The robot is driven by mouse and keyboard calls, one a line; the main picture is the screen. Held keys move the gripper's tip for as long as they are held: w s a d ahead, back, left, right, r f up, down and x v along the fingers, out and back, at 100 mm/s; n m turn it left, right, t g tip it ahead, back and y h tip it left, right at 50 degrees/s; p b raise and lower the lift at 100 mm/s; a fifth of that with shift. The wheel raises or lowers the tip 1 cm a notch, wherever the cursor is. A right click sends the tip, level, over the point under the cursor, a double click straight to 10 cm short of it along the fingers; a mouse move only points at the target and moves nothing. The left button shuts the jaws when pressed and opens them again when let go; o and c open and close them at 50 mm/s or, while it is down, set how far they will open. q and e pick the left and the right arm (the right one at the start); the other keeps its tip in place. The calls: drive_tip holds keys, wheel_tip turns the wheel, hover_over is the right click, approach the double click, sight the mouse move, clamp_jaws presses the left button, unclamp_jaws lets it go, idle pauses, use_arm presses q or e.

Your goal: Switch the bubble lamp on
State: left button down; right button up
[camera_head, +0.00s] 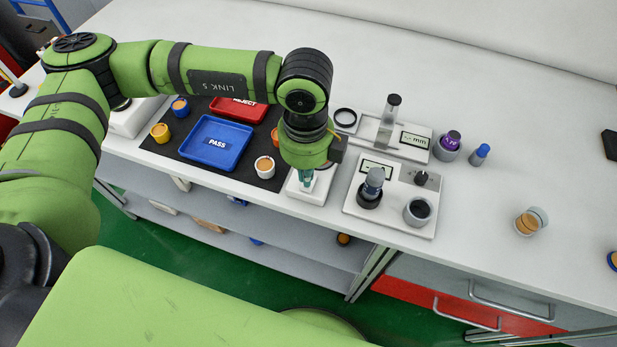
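My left gripper (306,180) points down over a small white box (317,196) at the front edge of the table, in the middle of the head view. Its teal fingertips are at or just above the box top; I cannot tell whether they touch it. The gripper body hides much of the box and whether the fingers are apart. No part is clearly recognisable as the bubble lamp or its switch; the white box may be it. My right gripper is not in view.
Left of the gripper, a dark mat holds a blue PASS tray (216,142), a red REJECT tray (238,109) and small cups. Close on the right stands a white instrument (395,214) with a knob and cylinders, with a gauge (408,140) behind it. The table's far right is mostly clear.

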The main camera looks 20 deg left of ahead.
use_arm(q)
drive_tip(key=shift+f+b, duration=1.2)
drive_tip(key=shift+b, duration=0.1)
idle(0.9)
drive_tip(key=shift+r, duration=0.1)
wheel_tip(320, 180, up, 2)
drive_tip(key=shift+p, duration=0.6)
drive_tip(key=shift+r+p, duration=1.05)
drive_tip(key=shift+r, duration=1.35)
drive_tip(key=shift+s, duration=0.1)
